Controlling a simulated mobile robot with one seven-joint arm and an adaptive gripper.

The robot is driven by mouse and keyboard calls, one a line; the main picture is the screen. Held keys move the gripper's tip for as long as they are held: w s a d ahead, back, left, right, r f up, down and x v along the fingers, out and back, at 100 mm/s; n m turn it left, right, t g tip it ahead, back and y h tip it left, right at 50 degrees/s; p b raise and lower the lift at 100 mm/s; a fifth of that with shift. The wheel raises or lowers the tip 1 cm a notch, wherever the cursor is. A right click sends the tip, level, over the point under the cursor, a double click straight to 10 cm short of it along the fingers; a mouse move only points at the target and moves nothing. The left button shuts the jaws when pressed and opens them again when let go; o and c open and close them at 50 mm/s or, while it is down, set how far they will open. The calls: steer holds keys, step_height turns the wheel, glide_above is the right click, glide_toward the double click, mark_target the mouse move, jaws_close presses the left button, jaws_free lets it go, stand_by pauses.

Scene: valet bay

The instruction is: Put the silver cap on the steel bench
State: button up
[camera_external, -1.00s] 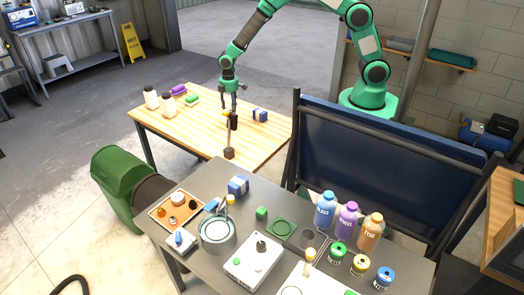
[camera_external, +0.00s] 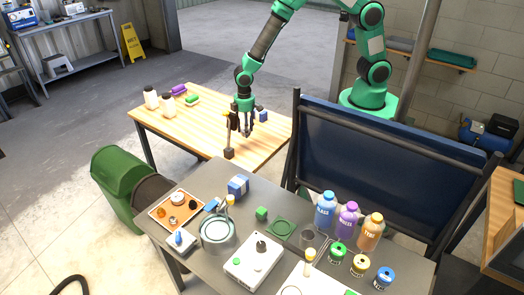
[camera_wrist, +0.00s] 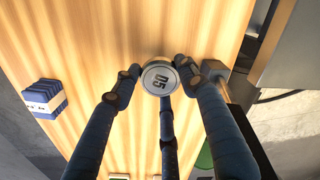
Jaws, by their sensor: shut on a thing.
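In the wrist view a round silver cap (camera_wrist: 160,78) with dark characters on its top sits between the fingertips of my gripper (camera_wrist: 160,75), which is shut on it. In the external view my gripper (camera_external: 247,133) points down over the wooden table, near its right end; the cap is too small to make out there. The grey steel bench (camera_external: 215,176) stands in front of the wooden table, nearer the camera, with many things on it.
A dark-based stand (camera_external: 229,154) is close left of my gripper. A blue-and-white box (camera_wrist: 44,97) lies on the wooden table (camera_external: 196,120). The steel bench holds an orange tray (camera_external: 158,220), a grey pot (camera_external: 217,248), a green cube (camera_external: 261,213) and bottles. A blue panel (camera_external: 385,150) stands behind it.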

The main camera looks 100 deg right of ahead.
steer(key=shift+d, duration=0.1)
stand_by(0.3)
steer(key=s+d+f+n, duration=0.1)
steer(key=s+d, duration=0.2)
steer(key=s, duration=0.4)
steer(key=s+d+f+n, duration=0.1)
steer(key=s+d, duration=0.3)
steer(key=s, duration=0.2)
steer(key=s+d+f+n, duration=0.1)
steer(key=s+d, duration=0.3)
steer(key=s, duration=0.3)
steer(key=shift+s+d+f+n+p, duration=0.1)
steer(key=shift+s+d+n+p, duration=0.15)
steer(key=shift+s+n+p, duration=0.1)
steer(key=shift+w, duration=0.15)
steer(key=b, duration=0.2)
glide_above(254, 130)
steer(key=shift+f, duration=0.8)
steer(key=shift+w+d, duration=0.1)
steer(key=shift+w, duration=0.5)
steer(key=shift+f+b, duration=0.65)
steer(key=shift+f, duration=1.1)
